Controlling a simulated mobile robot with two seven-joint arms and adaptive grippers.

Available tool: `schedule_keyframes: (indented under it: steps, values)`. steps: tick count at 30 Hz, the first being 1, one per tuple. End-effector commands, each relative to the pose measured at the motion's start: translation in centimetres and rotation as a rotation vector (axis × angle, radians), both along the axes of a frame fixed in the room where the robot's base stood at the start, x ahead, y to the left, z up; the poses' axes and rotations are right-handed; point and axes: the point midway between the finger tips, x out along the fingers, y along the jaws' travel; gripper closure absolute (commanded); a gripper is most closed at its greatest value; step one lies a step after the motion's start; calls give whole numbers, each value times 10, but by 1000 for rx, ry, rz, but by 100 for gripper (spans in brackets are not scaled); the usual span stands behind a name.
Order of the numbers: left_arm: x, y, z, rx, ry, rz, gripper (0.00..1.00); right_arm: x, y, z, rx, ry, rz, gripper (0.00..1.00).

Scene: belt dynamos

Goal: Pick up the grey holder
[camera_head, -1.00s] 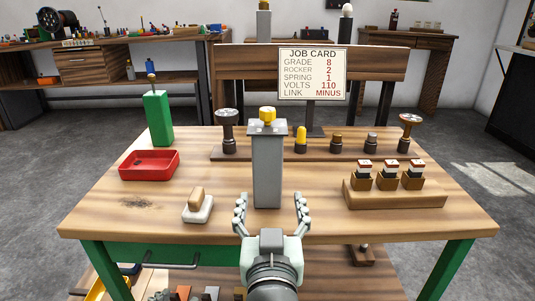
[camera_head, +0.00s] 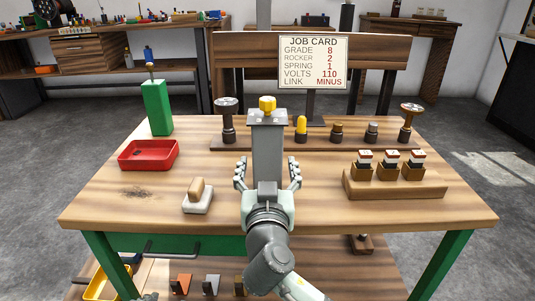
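The grey holder (camera_head: 267,145) is a tall upright grey block near the middle of the table, with a wider top and a yellow knob (camera_head: 267,104) on it. My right gripper (camera_head: 267,175) is open in front of it, one finger to each side of its lower part, with gaps showing between fingers and block. The gripper's palm hides the foot of the holder.
A dark wooden rack (camera_head: 255,142) with several knobs and posts stands behind the holder. A red tray (camera_head: 149,155), a green holder (camera_head: 157,108) and a white block with a wooden grip (camera_head: 197,199) are to the left. A wooden block (camera_head: 394,190) with small parts is right.

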Motion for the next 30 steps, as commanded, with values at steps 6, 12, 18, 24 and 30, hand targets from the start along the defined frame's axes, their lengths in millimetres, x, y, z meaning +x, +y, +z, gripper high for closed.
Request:
schedule_keyframes:
  steps: [6, 12, 18, 24, 30]
  values:
    - [0, 0, 0, 0, 0, 0, 60, 0, 0, 0, 0, 0, 0, 52]
    - [0, 0, 0, -1, 0, -1, 60, 0, 0, 0, 0, 0, 0, 77]
    - [0, 0, 0, -1, 0, -1, 60, 0, 0, 2, 1, -4, 1, 99]
    - [1, 0, 1, 1, -3, 0, 60, 0, 0, 2, 1, -4, 1, 100]
    - [-3, 5, -2, 10, 21, 8, 60, 1, 0, 5, 2, -4, 1, 100]
